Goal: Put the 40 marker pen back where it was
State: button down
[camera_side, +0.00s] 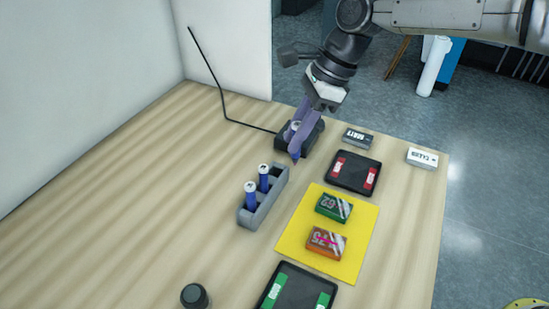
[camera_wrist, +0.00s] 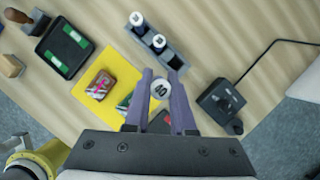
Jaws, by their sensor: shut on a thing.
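My gripper (camera_side: 295,148) has purple fingers shut on a blue marker pen (camera_side: 296,127) with a white top. In the wrist view the white top (camera_wrist: 160,89) sits between the fingers, with a number that looks like 40. The pen is upright or nearly so, and its lower end is mostly hidden by the fingers. The grey pen rack (camera_side: 262,208) holds two other blue pens with white tops, one at the near end (camera_side: 250,193) and one in the middle (camera_side: 264,177). The rack's far-end slot (camera_wrist: 177,61) looks empty. The held pen is apart from the rack, beyond that end.
A black corded device (camera_side: 312,139) stands behind my gripper. A yellow mat (camera_side: 295,237) with a green box (camera_side: 334,207) and an orange box (camera_side: 326,242) lies right of the rack. Black trays (camera_side: 353,172) lie beyond and before it. The table left of the rack is clear.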

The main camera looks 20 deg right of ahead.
jog(key=shift+w+a+f, duration=0.45)
jog(key=shift+w+f, duration=0.2)
jog(key=shift+f, duration=0.85)
jog(key=shift+w+a+f, duration=0.5)
jog(key=shift+w+f, duration=0.15)
jog(key=shift+f, duration=0.8)
jog(key=shift+w+a+f, duration=0.45)
jog(key=shift+w+f, duration=0.2)
jog(key=shift+f, duration=0.85)
jog(key=shift+f, duration=0.15)
jog(key=c, duration=0.8)
grip_release()
jog(key=shift+o, duration=0.2)
jog(key=v, duration=1.2)
jog(key=shift+r, duration=0.25)
